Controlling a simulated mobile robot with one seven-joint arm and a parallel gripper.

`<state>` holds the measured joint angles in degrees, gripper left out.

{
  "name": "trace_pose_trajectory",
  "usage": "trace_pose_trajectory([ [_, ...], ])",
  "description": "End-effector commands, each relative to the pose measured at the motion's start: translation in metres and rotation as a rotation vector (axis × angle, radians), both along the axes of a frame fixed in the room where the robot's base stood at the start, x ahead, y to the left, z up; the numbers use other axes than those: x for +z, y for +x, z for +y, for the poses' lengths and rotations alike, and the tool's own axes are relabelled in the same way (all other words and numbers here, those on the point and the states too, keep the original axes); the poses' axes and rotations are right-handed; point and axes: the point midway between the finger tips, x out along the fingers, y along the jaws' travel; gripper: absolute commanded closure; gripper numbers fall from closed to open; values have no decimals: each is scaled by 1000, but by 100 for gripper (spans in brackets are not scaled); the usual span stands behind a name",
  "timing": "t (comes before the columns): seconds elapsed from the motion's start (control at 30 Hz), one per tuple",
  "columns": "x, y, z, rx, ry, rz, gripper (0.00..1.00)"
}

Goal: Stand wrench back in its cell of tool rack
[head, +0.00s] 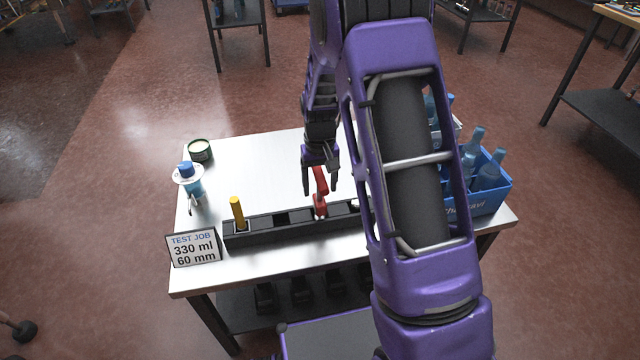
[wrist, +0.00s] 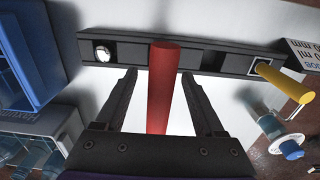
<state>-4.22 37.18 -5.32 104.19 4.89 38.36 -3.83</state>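A red tool with a round handle (head: 320,180), which I take to be the wrench, is at the tool rack's (head: 275,235) right half in the head view. Its lower end meets or overlaps the rack there; I cannot tell whether it sits in a cell. My gripper (head: 321,184) points down around the handle. In the wrist view the red handle (wrist: 164,85) runs between the two fingers (wrist: 160,75), with a gap showing on each side. The handle's other end is hidden behind the gripper body.
A yellow handle (head: 237,212) stands in the rack's left cell. A sign (head: 193,248), a blue-capped bottle (head: 189,180) and a round tin (head: 200,150) are at the table's left. A blue crate of bottles (head: 492,198) is at the right. The table's back middle (head: 255,170) is clear.

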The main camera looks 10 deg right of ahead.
Motion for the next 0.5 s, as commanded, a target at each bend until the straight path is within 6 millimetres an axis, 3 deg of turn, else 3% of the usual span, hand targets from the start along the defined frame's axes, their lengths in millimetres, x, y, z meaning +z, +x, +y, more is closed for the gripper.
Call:
trace_pose_trajectory([
  [0.27,3,0,0,0,0,0,30],
  [0.5,41,0,0,0,0,-4,30],
])
